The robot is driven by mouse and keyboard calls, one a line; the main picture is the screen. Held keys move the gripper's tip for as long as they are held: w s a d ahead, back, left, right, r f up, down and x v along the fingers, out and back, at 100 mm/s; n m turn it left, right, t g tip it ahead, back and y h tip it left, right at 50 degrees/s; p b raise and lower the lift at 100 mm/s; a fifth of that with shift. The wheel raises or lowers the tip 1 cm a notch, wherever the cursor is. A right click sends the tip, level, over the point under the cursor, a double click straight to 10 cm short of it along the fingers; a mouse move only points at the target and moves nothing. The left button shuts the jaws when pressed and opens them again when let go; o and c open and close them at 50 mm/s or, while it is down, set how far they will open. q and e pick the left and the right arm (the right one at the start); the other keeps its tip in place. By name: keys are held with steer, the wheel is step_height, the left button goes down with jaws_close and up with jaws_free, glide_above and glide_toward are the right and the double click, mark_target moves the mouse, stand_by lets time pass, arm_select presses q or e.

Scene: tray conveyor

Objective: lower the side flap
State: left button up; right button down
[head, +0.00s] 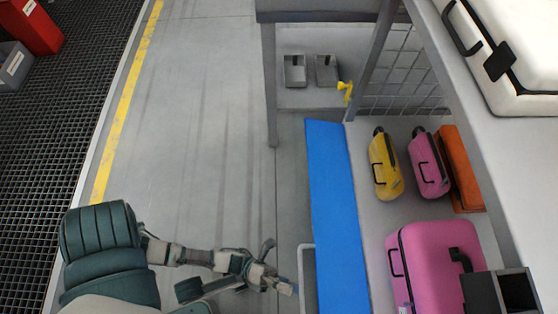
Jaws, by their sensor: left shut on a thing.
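The side flap (335,190) is a long blue panel running along the left edge of the grey luggage deck in the head view. Its lower end runs out of the bottom of the picture. A pale grey bar handle (303,262) stands at its left side, low in the picture. My left gripper (284,284) comes in from the lower left and is shut on the handle, with its fingertips at the bar. The fingers partly hide the contact. How far the flap is tilted is hard to tell from above.
On the deck right of the flap are a yellow case (385,172), a small pink case (429,165), an orange case (460,170) and a large pink suitcase (432,250). A grey post (270,85) stands behind. The floor (200,130) left of the flap is clear.

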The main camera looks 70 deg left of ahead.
arm_select(q)
steer(key=s+a+f, duration=0.2)
steer(key=a+f, duration=0.2)
steer(key=f, duration=0.2)
steer(key=s+a+f, duration=0.3)
steer(key=a+f, duration=0.1)
steer(key=f, duration=0.2)
steer(key=shift+s+f, duration=0.25)
steer(key=shift+f, duration=0.15)
stand_by(0.6)
steer(key=shift+w+a+r, duration=0.1)
stand_by(0.6)
